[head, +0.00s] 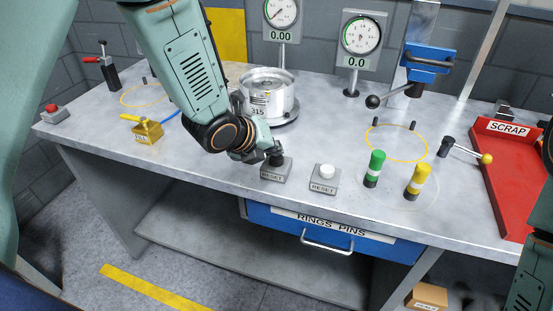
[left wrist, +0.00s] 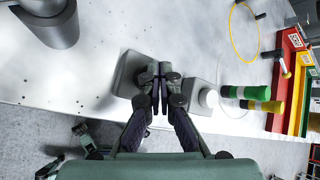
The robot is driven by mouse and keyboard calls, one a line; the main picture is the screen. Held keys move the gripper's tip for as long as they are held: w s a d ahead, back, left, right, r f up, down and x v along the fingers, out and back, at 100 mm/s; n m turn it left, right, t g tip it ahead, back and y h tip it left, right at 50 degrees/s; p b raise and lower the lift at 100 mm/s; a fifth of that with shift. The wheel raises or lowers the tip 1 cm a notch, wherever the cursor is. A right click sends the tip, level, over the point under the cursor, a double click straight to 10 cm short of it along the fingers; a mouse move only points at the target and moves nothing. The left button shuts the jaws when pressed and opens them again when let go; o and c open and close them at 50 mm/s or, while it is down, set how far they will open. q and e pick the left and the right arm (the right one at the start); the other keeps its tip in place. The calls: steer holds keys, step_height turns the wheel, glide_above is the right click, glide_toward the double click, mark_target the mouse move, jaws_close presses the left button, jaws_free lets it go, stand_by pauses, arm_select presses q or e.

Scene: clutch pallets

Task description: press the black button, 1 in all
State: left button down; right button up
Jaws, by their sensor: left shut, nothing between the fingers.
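My left gripper (head: 274,151) is at the button from above. In the left wrist view, its shut, empty fingers (left wrist: 157,70) lie over the grey box and hide the button. I cannot tell whether the fingertips touch it. A white button (head: 327,171) on a similar RESET box is just to the right, and it also shows in the left wrist view (left wrist: 208,98). My right gripper is not in view.
A silver clutch part (head: 268,95) stands behind my left gripper. Green (head: 375,168) and yellow (head: 417,181) cylinders stand right of the white button. A red scrap tray (head: 507,190) is at the right. A yellow block (head: 147,132) and a red button (head: 52,108) are at the left.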

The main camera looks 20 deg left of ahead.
mark_target(274, 159)
arm_select(q)
steer(key=shift+f+b, duration=0.55)
steer(key=shift+b, duration=0.05)
stand_by(0.9)
steer(key=shift+r, duration=0.1)
stand_by(0.3)
steer(key=shift+r+p, duration=0.7)
steer(key=shift+r, duration=0.2)
steer(key=shift+r, duration=0.1)
steer(key=shift+r+p, duration=1.9)
steer(key=shift+r, duration=0.6)
steer(key=shift+f, duration=0.1)
